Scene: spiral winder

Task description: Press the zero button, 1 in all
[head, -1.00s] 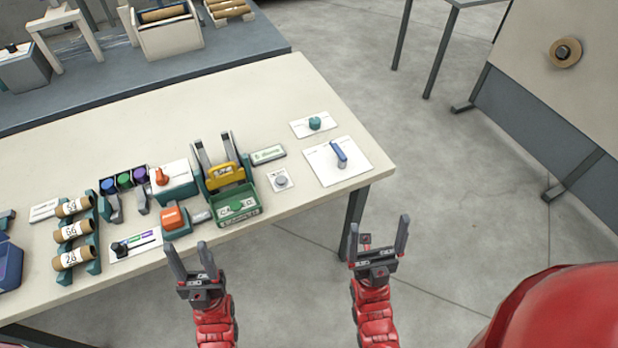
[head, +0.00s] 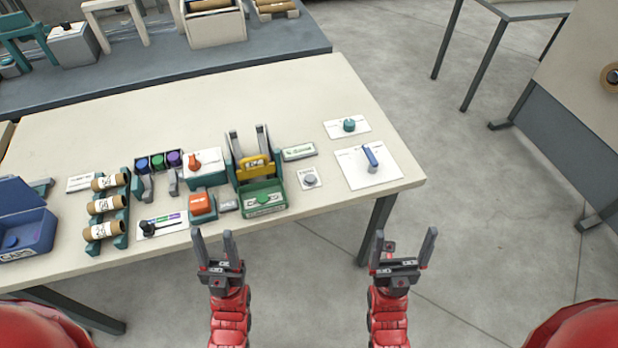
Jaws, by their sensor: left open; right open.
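A small round grey button (head: 310,180) sits on a small white plate on the table, right of the green tray; its label is too small to read, so I cannot be sure that it is the zero button. My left gripper (head: 213,238) is open and empty, in front of the table's front edge and left of the grey button in the picture. My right gripper (head: 404,240) is open and empty, off the table's front right corner. Both are apart from the button.
The table (head: 300,85) also holds a yellow-handled press (head: 254,167), a green tray (head: 264,199), an orange block (head: 202,204), a blue lever (head: 370,156), a teal knob (head: 349,125), cardboard rolls (head: 104,204) and a blue bin (head: 25,235). The table's back part is clear.

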